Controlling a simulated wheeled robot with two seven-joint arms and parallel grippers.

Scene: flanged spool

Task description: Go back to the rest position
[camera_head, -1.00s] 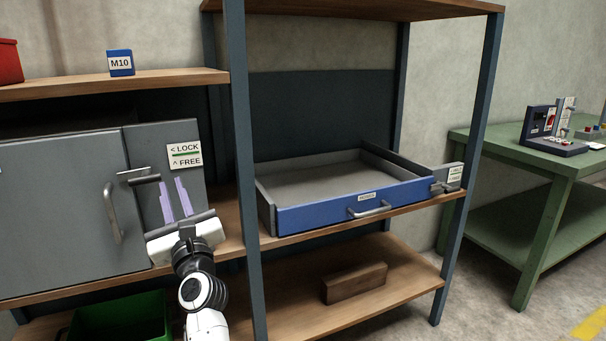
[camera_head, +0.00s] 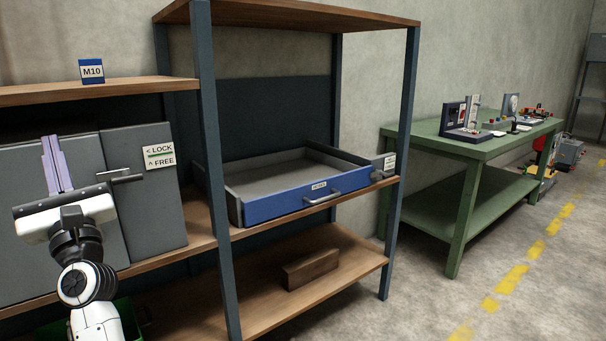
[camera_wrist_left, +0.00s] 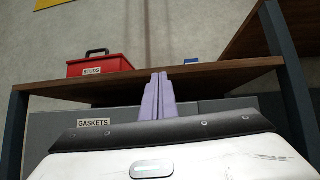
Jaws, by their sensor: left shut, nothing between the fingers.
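My left gripper (camera_head: 56,165) is at the left of the head view, its purple fingers pointing up and pressed together with nothing between them. It is in front of the grey cabinet (camera_head: 150,218), left of the cabinet's latch handle (camera_head: 121,176). In the left wrist view the closed fingers (camera_wrist_left: 159,97) stand in front of the edge of a wooden shelf. My right gripper is in neither view.
A blue-fronted drawer (camera_head: 290,203) sticks out of the shelf unit, right of the cabinet. A wooden block (camera_head: 311,268) lies on the lower shelf. A green workbench (camera_head: 461,150) stands at the right. A red toolbox (camera_wrist_left: 99,66) sits on the upper shelf. The floor at the right is open.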

